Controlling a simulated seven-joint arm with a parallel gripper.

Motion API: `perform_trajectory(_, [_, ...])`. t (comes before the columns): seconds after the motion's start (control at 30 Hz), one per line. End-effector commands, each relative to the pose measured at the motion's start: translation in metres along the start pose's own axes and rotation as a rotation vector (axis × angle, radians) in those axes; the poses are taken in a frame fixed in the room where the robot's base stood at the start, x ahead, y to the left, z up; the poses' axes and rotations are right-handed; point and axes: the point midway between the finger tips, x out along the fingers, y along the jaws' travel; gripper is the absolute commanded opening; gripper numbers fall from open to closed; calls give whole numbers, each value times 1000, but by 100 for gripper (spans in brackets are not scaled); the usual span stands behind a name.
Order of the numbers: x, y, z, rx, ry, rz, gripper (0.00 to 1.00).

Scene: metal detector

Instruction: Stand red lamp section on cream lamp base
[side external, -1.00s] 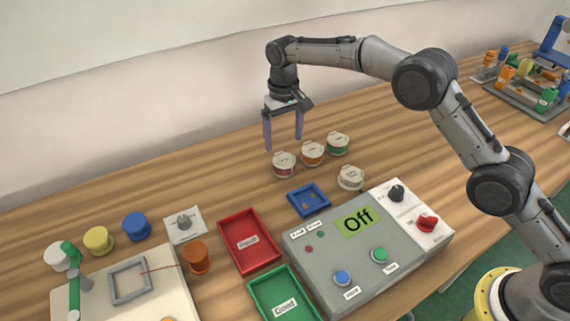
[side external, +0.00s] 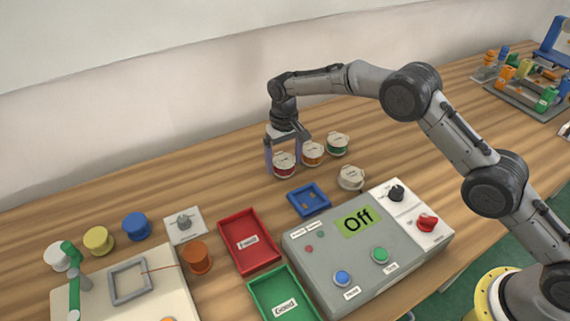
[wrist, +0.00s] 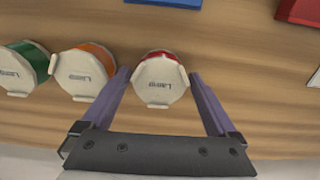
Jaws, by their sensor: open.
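The red lamp section (side external: 284,164), with a cream top marked "Lamp", stands upright on the table at the left end of a row of lamp sections. It also shows in the wrist view (wrist: 160,78). My gripper (side external: 284,172) is lowered over it, open, with one purple finger on each side. In the wrist view (wrist: 159,76) the section lies between the fingertips with small gaps. The cream lamp base (side external: 351,178) stands apart on the table, to the right and nearer the control box. The base is not in the wrist view.
An orange lamp section (side external: 313,153) stands close beside the red one, near one finger, with a green one (side external: 338,144) beyond. A small blue tray (side external: 309,199), red tray (side external: 249,243), green tray (side external: 283,297) and grey control box reading "Off" (side external: 367,246) lie in front.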

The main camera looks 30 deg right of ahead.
Motion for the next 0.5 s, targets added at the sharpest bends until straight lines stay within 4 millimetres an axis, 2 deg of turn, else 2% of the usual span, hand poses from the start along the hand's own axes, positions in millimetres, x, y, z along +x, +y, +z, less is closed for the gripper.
perform_trajectory(0.1, [0,0,0,0,0,0,92])
perform_trajectory(0.4, [0,0,0,0,0,0,38])
perform_trajectory(0.5, [-1,0,0,0,1,0,38])
